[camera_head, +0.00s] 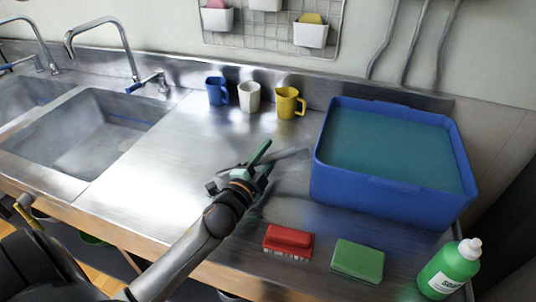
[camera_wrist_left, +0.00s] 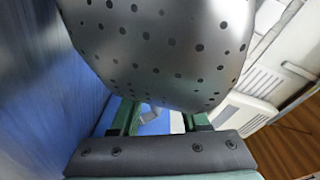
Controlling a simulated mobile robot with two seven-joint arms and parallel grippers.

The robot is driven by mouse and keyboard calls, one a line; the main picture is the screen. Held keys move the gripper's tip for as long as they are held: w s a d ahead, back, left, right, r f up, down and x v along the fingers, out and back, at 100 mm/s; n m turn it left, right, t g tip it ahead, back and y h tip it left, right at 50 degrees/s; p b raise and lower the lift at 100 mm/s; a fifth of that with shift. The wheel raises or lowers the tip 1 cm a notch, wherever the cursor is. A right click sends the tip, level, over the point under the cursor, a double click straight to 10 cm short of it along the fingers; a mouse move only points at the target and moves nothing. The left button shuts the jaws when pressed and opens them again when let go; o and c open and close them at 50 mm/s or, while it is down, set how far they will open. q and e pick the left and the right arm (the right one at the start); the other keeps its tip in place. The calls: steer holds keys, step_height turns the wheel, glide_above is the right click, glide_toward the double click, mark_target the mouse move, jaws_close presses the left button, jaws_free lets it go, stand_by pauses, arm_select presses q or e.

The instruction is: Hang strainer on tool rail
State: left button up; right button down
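A grey metal strainer bowl with dark round holes (camera_wrist_left: 165,45) fills the upper middle of the left wrist view. It covers the fingertips of my left gripper (camera_wrist_left: 160,120), whose green fingers stand apart with a gap between them. In the head view my left gripper (camera_head: 264,161) is low over the steel counter, fingers spread. I cannot clearly make out the strainer there, and contact with the fingers is hidden. I cannot identify a tool rail for certain. My right gripper is not in view.
A blue water-filled tub (camera_head: 390,204) stands right of my left gripper. Blue (camera_head: 217,91), white (camera_head: 249,97) and yellow (camera_head: 288,102) cups stand behind it. A wire grid (camera_head: 262,42) hangs behind.

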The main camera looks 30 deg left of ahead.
arm_select(q)
steer(key=shift+o, duration=0.4)
steer(key=shift+s+r, duration=0.1)
steer(key=shift+r, duration=0.05)
steer(key=s, duration=0.7)
steer(key=s+d, duration=0.1)
steer(key=s, duration=0.2)
steer(key=shift+s+b, duration=0.2)
steer(key=shift+b, duration=0.2)
steer(key=shift+s+d, duration=0.1)
steer(key=shift+s, duration=0.6)
steer(key=shift+r, duration=0.1)
